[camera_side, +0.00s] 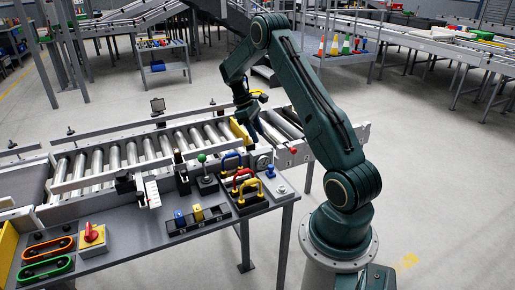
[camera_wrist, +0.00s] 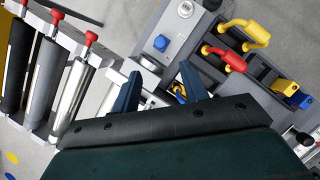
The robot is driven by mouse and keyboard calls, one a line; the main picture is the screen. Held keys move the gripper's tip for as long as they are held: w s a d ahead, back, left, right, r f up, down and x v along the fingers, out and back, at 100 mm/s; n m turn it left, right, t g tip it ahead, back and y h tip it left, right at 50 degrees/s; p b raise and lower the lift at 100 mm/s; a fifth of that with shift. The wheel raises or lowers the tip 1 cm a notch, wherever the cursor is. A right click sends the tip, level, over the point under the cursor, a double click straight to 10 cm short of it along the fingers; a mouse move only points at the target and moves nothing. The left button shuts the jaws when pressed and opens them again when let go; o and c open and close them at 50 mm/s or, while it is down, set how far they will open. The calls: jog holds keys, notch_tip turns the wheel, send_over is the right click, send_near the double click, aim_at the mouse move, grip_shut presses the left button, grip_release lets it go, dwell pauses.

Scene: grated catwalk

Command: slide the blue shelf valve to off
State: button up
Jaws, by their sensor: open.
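A blue U-shaped handle (camera_side: 231,158) stands on a dark base at the far side of the bench, beside a red handle (camera_side: 243,176) and a yellow handle (camera_side: 250,188). A separate blue block (camera_side: 180,218) sits in a dark strip nearer the front. I see no label showing which blue part is the shelf valve. My gripper (camera_side: 246,116) is open and empty, raised above the conveyor's end, beyond the handles.
A yellow block (camera_side: 197,213) sits beside the blue block. A green-knobbed lever (camera_side: 202,159) and a blue button (camera_side: 270,171) flank the handles. The roller conveyor (camera_side: 128,156) runs behind the bench. Air above the bench is clear.

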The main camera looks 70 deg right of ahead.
aim_at(271, 165)
jog(key=x, duration=1.3)
jog(key=shift+f, duration=0.25)
jog(key=shift+c, duration=0.2)
